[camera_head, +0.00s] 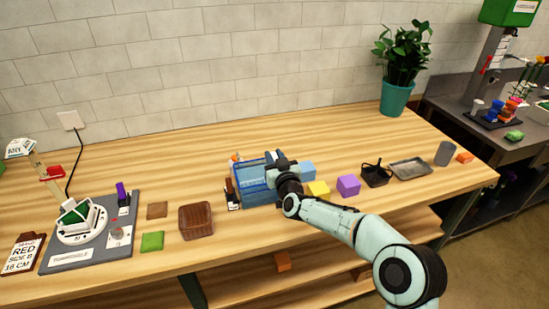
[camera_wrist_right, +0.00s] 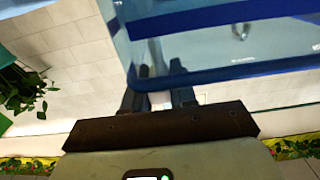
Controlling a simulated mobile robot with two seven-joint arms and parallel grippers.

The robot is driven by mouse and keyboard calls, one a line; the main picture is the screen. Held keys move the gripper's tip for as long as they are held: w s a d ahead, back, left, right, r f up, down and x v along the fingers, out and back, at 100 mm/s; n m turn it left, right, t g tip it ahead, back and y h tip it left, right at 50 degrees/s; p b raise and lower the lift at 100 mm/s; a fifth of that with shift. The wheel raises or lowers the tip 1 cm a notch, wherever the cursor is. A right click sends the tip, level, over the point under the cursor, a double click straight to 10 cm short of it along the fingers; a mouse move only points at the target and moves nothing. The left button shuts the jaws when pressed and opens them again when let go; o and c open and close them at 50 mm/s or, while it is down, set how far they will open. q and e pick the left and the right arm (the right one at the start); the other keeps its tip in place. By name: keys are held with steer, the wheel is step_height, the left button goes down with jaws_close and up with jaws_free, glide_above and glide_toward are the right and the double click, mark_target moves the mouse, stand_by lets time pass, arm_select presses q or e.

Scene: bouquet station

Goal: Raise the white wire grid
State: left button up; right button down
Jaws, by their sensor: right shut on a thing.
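My right gripper (camera_head: 280,168) is over the right part of a clear blue box (camera_head: 257,190) near the middle of the table. In the right wrist view, the fingers (camera_wrist_right: 160,100) are shut on a small white piece beside the blue rim of the box (camera_wrist_right: 220,72). That piece fits the white wire grid, but no mesh is clear in either view. The gripper and arm hide part of the box in the head view. My left gripper is not in view.
A potted plant (camera_head: 395,97) is at the back right. The table behind the box is clear.

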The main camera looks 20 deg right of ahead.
step_height(320, 180, up, 8)
steer(key=p, duration=0.2)
steer(key=shift+r+p, duration=0.15)
steer(key=shift+p, duration=0.25)
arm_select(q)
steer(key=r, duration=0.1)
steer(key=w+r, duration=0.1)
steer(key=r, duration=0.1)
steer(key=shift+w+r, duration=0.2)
arm_select(e)
steer(key=shift+r, duration=0.1)
steer(key=c, duration=1)
jaws_free()
steer(key=shift+f, duration=0.2)
